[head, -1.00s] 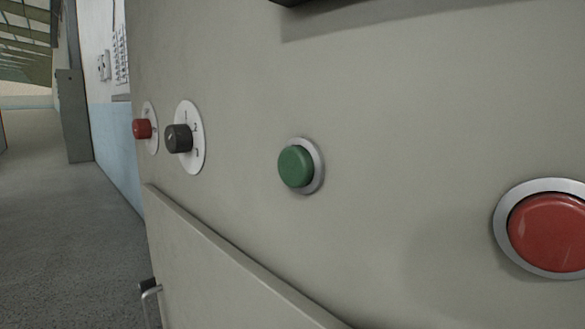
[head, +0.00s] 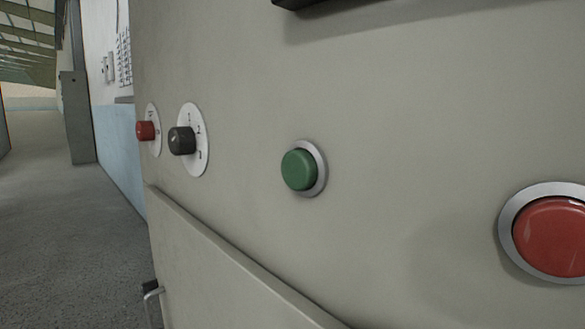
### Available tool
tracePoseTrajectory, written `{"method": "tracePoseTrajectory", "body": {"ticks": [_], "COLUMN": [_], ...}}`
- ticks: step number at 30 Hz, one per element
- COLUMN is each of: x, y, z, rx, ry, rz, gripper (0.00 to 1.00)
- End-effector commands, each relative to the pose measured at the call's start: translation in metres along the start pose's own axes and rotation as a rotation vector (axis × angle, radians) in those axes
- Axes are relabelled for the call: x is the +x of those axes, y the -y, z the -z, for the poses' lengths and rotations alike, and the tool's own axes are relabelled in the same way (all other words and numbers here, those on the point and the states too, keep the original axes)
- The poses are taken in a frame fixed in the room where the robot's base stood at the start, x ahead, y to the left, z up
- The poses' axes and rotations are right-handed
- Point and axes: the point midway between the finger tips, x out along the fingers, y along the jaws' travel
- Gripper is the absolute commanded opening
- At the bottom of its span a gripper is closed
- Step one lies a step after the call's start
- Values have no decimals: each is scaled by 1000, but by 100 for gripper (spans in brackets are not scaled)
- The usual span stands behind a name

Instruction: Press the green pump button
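The green pump button (head: 299,170) sits in a silver ring on the beige panel (head: 400,110), near the middle of the head view. It stands out from the panel and nothing touches it. My gripper does not show in the head view, so its state and its distance from the button cannot be seen.
A large red button (head: 552,236) is at the right edge. A dark numbered knob (head: 181,140) and a small red knob (head: 145,131) are to the left. A ledge (head: 235,265) juts out below. Open floor (head: 60,220) lies at far left.

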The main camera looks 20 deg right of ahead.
Motion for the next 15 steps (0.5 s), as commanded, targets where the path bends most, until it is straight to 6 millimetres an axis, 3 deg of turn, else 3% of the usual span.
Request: {"method": "tracePoseTrajectory", "body": {"ticks": [9,15], "x": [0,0], "y": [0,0], "z": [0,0], "rx": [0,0], "ry": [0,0], "rz": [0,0], "gripper": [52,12]}}
